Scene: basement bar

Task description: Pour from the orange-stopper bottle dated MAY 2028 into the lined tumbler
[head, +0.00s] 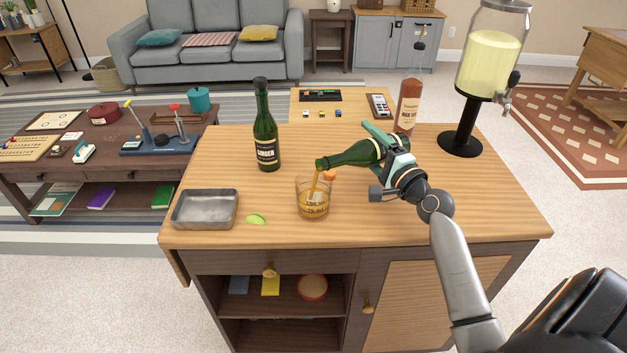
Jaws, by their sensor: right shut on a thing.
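My right gripper (390,147) is shut on a green glass bottle (348,156) and holds it tilted, nearly level, with its mouth to the left. An amber stream runs from the mouth into the tumbler (313,205). The tumbler is clear, stands upright on the wooden counter and has amber liquid in it. Markings on its wall are too small to make out. A small orange piece (330,175), perhaps the stopper, shows just behind the tumbler's right side. The held bottle's label and date are not readable. My left gripper is out of view.
The front right of the counter is clear.

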